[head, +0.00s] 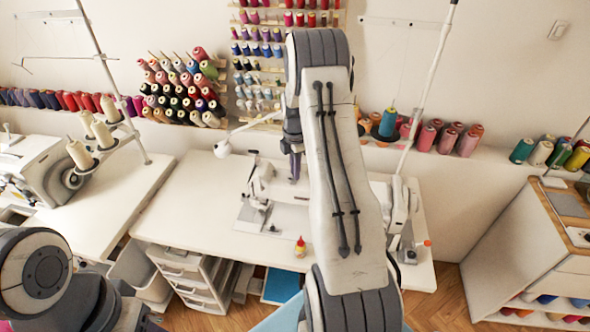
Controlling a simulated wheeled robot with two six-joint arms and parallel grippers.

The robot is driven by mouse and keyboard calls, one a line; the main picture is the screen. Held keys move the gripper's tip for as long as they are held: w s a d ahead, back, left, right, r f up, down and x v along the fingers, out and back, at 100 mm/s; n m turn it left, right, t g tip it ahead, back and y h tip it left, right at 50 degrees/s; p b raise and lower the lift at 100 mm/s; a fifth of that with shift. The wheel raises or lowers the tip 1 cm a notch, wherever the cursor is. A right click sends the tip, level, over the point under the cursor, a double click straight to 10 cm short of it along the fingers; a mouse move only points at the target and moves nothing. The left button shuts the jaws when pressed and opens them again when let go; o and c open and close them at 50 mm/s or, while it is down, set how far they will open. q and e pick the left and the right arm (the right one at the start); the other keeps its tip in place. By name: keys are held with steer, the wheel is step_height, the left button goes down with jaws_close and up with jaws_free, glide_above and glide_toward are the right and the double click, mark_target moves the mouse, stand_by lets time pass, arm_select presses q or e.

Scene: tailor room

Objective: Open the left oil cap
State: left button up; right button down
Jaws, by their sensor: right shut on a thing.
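A white sewing machine (262,187) stands on the white table, partly hidden behind my right arm. My right gripper (295,174) points down over the top of this machine, left of the arm's pale link. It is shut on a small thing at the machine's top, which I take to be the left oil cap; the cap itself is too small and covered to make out. My left arm shows at the lower left corner, and its gripper is out of the picture.
A small bottle with a red tip (300,247) stands at the front of the table (195,215). A lamp head (222,149) is left of the machine. Another machine (38,165) with thread cones is at far left. Spools line the wall ledge. A cabinet (525,235) stands right.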

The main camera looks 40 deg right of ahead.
steer(key=shift+r, duration=0.1)
steer(key=c, duration=0.8)
jaws_free()
steer(key=shift+c, duration=0.2)
step_height(320, 180, up, 10)
steer(key=b, duration=0.2)
steer(key=shift+r+b, duration=0.2)
steer(key=shift+b, duration=0.15)
steer(key=shift+a, duration=0.1)
